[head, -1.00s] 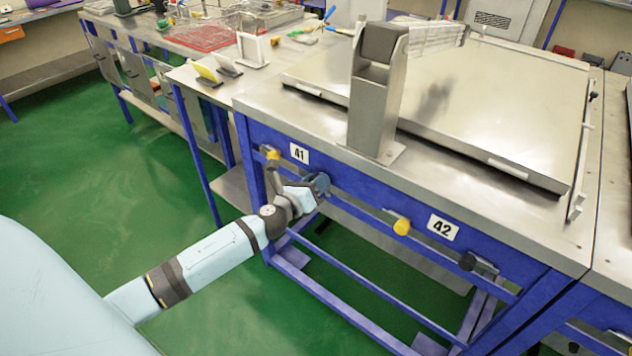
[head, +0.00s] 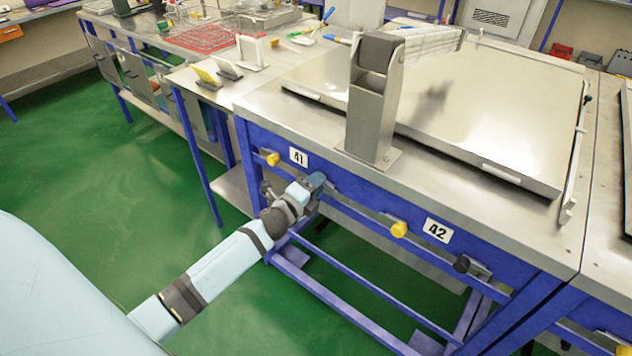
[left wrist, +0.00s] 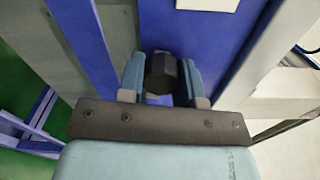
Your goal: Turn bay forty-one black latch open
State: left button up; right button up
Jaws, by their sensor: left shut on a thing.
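The bay forty-one black latch (left wrist: 162,72) shows in the left wrist view as a dark knob between my two blue fingers. My left gripper (left wrist: 162,82) is shut on it, with one finger on each side. In the head view my left gripper (head: 316,183) is at the blue front rail, right of and below the 41 label (head: 298,157), and it hides most of the latch there. A yellow latch (head: 271,158) sits left of the 41 label. My right gripper is not in view.
Bay 42 has its own label (head: 438,230), a yellow latch (head: 398,228) and a black latch (head: 464,264) on the same rail. A metal lid (head: 470,110) lies on the bench top behind a grey post (head: 372,120). Green floor (head: 110,230) is clear at left.

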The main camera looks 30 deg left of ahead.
pick_arm(q)
jog(key=shift+n+p, duration=0.35)
jog(key=shift+n, duration=0.55)
jog(key=o, duration=0.9)
jog(key=shift+o, duration=0.2)
jog(key=shift+s, duration=0.1)
jog(key=s+a, duration=0.1)
jog(key=s, duration=1.2)
jog(key=shift+s, duration=0.3)
